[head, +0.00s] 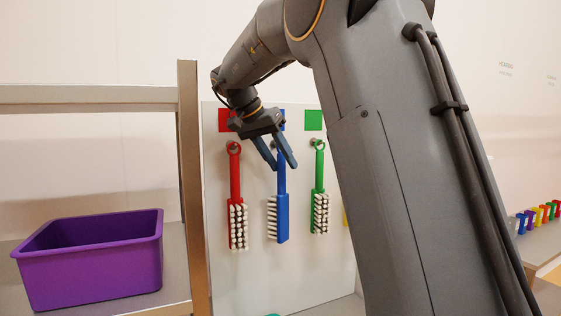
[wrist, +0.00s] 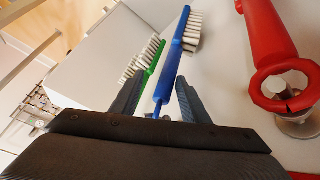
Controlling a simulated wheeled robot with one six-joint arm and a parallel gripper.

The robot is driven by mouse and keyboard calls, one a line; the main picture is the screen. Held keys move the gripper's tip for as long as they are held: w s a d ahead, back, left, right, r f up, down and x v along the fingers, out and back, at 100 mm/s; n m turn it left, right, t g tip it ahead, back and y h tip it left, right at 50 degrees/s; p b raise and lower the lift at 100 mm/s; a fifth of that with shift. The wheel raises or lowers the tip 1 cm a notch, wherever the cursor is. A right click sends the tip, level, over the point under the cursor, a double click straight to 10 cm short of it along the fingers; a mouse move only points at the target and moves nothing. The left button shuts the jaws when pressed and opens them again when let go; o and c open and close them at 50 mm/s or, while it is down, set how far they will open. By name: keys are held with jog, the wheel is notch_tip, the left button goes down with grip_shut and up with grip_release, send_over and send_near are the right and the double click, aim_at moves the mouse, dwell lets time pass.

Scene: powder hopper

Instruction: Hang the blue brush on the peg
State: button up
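The blue brush (head: 282,215) hangs upright, bristles down, in front of the white panel, below a mostly hidden blue square. Its upper end and the peg there are hidden behind my gripper (head: 278,166), so I cannot tell whether its ring is around the peg. My gripper is at the top of the brush handle with its fingers spread. In the wrist view the blue brush (wrist: 172,72) runs between the fingertips of my gripper (wrist: 160,97). A gap shows on the handle's left side; the right finger looks close to it.
A red brush (head: 235,180) hangs on a peg to the left and a green brush (head: 319,180) to the right. The red brush's ring (wrist: 287,88) is close beside my gripper. A shelf post (head: 190,180) and purple bin (head: 95,262) stand left.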

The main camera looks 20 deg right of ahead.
jog(key=v, duration=0.8)
dwell(0.4)
jog(key=shift+s+f, duration=0.1)
